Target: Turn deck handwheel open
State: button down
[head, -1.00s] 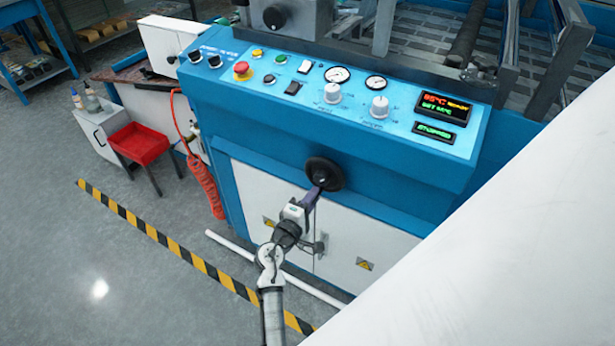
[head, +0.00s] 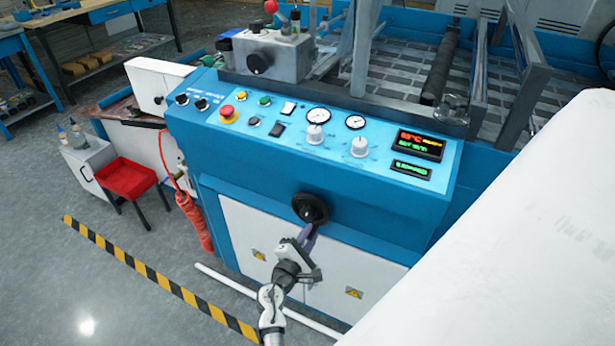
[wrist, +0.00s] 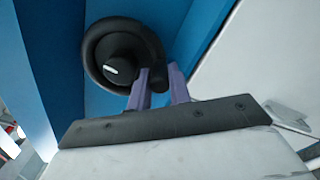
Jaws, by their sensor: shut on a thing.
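The handwheel (head: 311,208) is a black round wheel on the blue front of the machine, below the control panel. In the wrist view the handwheel (wrist: 112,58) fills the upper middle, with a light mark on its dark hub and a small knob at its lower right rim. My gripper (head: 309,231) reaches up to the wheel's lower edge. In the wrist view the purple fingers of my gripper (wrist: 160,82) are at the lower right rim, shut on the wheel's rim or knob. The exact contact is partly hidden by the fingers.
The blue control panel (head: 225,92) with buttons, gauges and displays is above the wheel. White cabinet doors (head: 345,265) are below it. A large white surface (head: 520,230) blocks the right side.

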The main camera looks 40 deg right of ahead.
dwell(0.3)
jog(key=c, duration=1.6)
grip_release()
jog(key=shift+o, duration=0.2)
